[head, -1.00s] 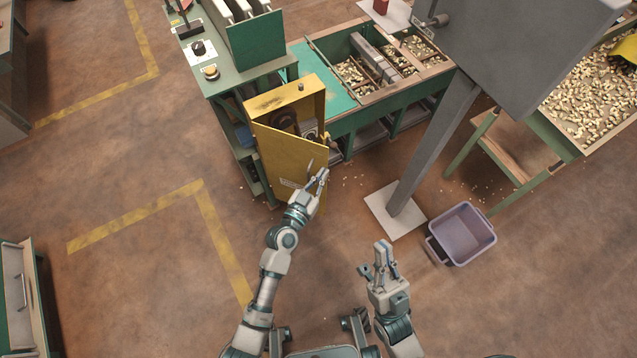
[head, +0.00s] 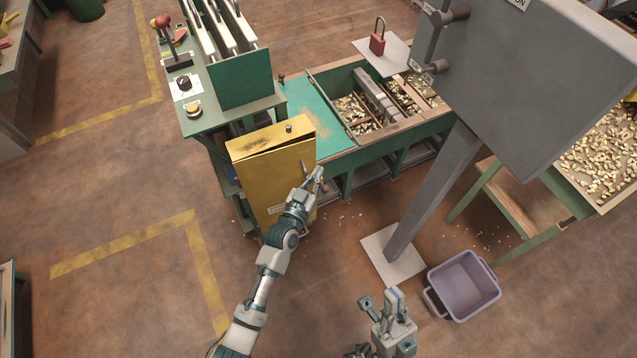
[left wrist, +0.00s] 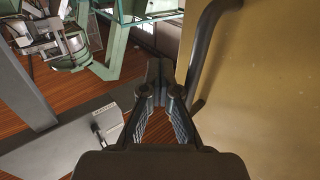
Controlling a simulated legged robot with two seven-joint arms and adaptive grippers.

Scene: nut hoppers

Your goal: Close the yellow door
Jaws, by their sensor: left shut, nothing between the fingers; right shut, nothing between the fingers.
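The yellow door (head: 268,185) covers the front of the small yellow cabinet (head: 272,137), with a thin dark gap along its top edge. In the left wrist view the door (left wrist: 270,90) fills the right side, with a dark curved handle (left wrist: 205,55) on it. My left gripper (head: 318,172) is shut and empty by the door's right edge. In the left wrist view its fingertips (left wrist: 160,68) meet just left of the handle; whether they touch it I cannot tell. My right gripper (head: 393,300) is shut and empty, low in the head view, away from the door.
A green workbench (head: 325,145) with nut bins stands behind the cabinet. A grey box on a post (head: 430,195) stands to the right, with a purple crate (head: 465,285) on the floor near its base plate (head: 385,268). Floor left of the cabinet is clear.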

